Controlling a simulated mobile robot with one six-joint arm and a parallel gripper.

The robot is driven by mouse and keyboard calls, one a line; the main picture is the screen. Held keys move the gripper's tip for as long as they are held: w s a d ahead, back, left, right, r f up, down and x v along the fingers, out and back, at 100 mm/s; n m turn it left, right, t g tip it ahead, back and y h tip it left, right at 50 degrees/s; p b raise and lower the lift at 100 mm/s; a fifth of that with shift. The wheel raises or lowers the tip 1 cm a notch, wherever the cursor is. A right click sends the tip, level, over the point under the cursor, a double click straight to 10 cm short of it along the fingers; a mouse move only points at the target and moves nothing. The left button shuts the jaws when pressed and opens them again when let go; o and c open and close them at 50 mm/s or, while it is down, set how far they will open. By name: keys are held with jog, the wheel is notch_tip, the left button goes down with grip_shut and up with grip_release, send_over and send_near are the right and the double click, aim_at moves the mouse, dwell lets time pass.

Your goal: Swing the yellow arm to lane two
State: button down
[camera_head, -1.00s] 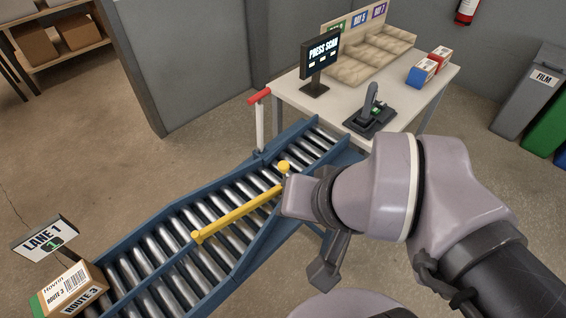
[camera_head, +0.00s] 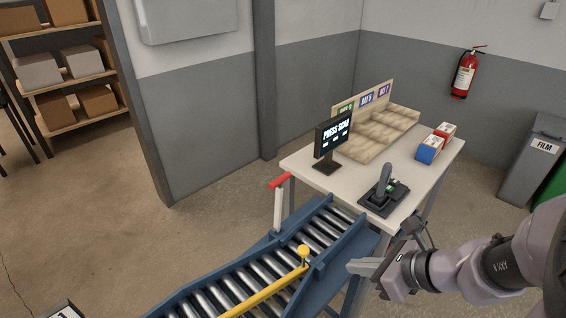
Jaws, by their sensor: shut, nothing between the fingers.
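The yellow arm (camera_head: 265,292) lies diagonally across the roller conveyor (camera_head: 237,281). Its knobbed end (camera_head: 303,251) is at the conveyor's right side rail, and its lower end runs out of the bottom of the picture. My gripper (camera_head: 356,267) is to the right of the yellow knob, clear of it in the picture, with its fingers pointing left. It is shut and holds nothing. The Lane 1 sign (camera_head: 62,311) shows only as a sliver at the bottom left. No lane two sign is in view.
A white table (camera_head: 300,160) behind the conveyor bears a "PRESS SCAN" screen (camera_head: 333,135), a black scanner stand (camera_head: 384,196) and small boxes (camera_head: 436,143). A red-topped post (camera_head: 279,205) stands at the conveyor's left side. Open floor (camera_head: 90,230) lies to the left.

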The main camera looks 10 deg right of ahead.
jog(key=b, duration=0.6)
send_near(308, 253)
jog(key=x, duration=0.6)
jog(key=shift+f, duration=0.4)
jog(key=shift+a, duration=0.15)
jog(key=shift+w+a+r, duration=0.1)
jog(key=shift+w, duration=0.1)
jog(key=w+a+n+g+y+p, duration=0.2)
jog(key=w+a+p, duration=0.3)
jog(key=w, duration=0.5)
jog(key=shift+w+a+n+p, duration=0.25)
jog(key=shift+a+n+p, duration=0.2)
jog(key=shift+n, duration=0.45)
